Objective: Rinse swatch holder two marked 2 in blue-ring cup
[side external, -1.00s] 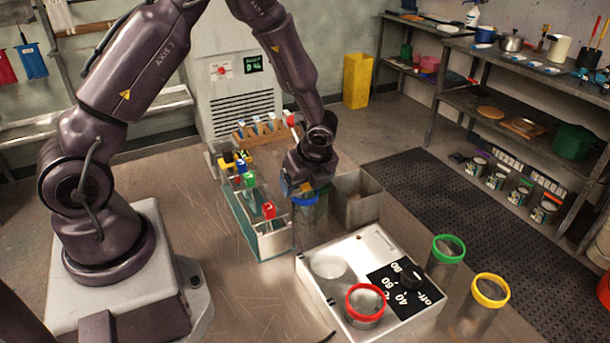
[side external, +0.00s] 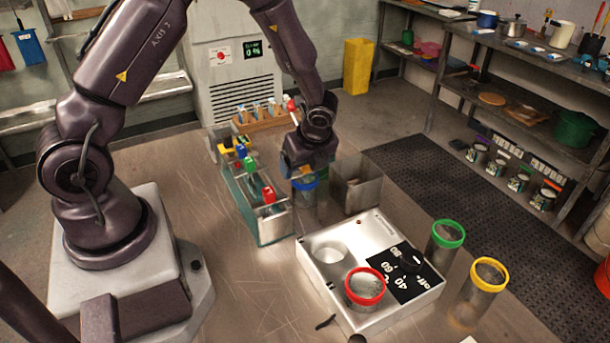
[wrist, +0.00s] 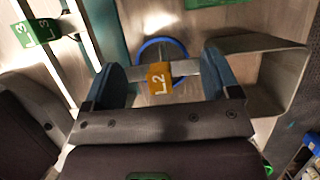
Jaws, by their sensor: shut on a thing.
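The swatch holder marked 2 (wrist: 159,80), with an orange tag, is between my gripper's fingers (wrist: 162,82) in the wrist view. The fingers are shut on it. The blue-ring cup (wrist: 150,44) lies just beyond the tag there. In the side view my gripper (side external: 306,168) is right over the blue-ring cup (side external: 307,186), pointing down. The cup stands upright beside a rack. The held holder's lower part is hidden, so I cannot tell how deep it sits in the cup.
The clear-sided rack (side external: 272,228) holds several colour-tagged holders left of the cup. A metal bin (side external: 358,184) stands close on the right. A hotplate (side external: 325,275) with a red-ring cup (side external: 365,288) is in front. Green-ring (side external: 446,235) and yellow-ring (side external: 489,273) cups stand further right.

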